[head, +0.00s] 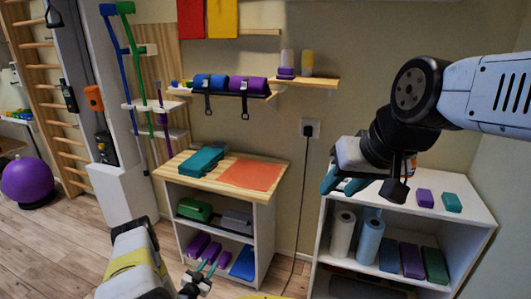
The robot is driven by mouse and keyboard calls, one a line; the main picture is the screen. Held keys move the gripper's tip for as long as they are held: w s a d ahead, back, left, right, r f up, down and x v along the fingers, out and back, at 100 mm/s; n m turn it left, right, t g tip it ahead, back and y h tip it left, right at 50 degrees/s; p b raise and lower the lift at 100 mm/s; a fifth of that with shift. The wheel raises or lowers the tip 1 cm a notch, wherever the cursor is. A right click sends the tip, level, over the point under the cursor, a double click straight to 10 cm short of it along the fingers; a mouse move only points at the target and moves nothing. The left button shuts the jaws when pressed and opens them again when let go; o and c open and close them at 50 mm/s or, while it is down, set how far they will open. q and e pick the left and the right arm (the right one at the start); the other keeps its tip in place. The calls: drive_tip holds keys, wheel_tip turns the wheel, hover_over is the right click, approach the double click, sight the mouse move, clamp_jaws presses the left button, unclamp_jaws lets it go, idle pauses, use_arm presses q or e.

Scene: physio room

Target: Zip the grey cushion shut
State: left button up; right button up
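I cannot pick out the grey cushion or a zip for certain. A grey block-like item (237,220) lies on the middle shelf of the wooden-topped cabinet, too small to identify.
The wooden-topped cabinet (178,165) bears a teal case (202,160) and an orange mat (252,173). The white shelf unit (470,208) holds paper rolls (342,236) and several blocks. A purple ball (27,180) is at the left. Floor (60,245) is clear at lower left.

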use_arm(q)
drive_tip(key=w+a+r+g+y, duration=0.1)
drive_tip(key=w+a+r+y, duration=0.15)
drive_tip(key=w+r, duration=0.65)
drive_tip(key=w+a+r+g+y, duration=0.15)
drive_tip(key=w+a+r, duration=0.3)
drive_tip(key=r, duration=0.85)
drive_tip(key=s+d+r+n+g+y, duration=0.1)
drive_tip(key=s+r, duration=0.1)
drive_tip(key=r, duration=0.9)
drive_tip(key=s+d+r+n+g, duration=0.1)
drive_tip(key=d+r, duration=0.1)
drive_tip(key=r, duration=0.8)
drive_tip(key=s+d+r+n+g, duration=0.1)
drive_tip(key=s+d+r, duration=0.2)
drive_tip(key=s+r, duration=0.45)
drive_tip(key=s+d+r+n+g, duration=0.2)
drive_tip(key=s+d+r, duration=0.1)
drive_tip(key=s+r, duration=0.45)
drive_tip(key=s+d+g+h, duration=0.1)
drive_tip(key=s+d, duration=0.2)
drive_tip(key=s, duration=0.9)
drive_tip(key=s+d+r+g+h, duration=0.1)
drive_tip(key=s+d, duration=0.3)
drive_tip(key=s, duration=0.8)
drive_tip(key=shift+s+r+n, duration=0.3)
drive_tip(key=shift+s+n, duration=0.1)
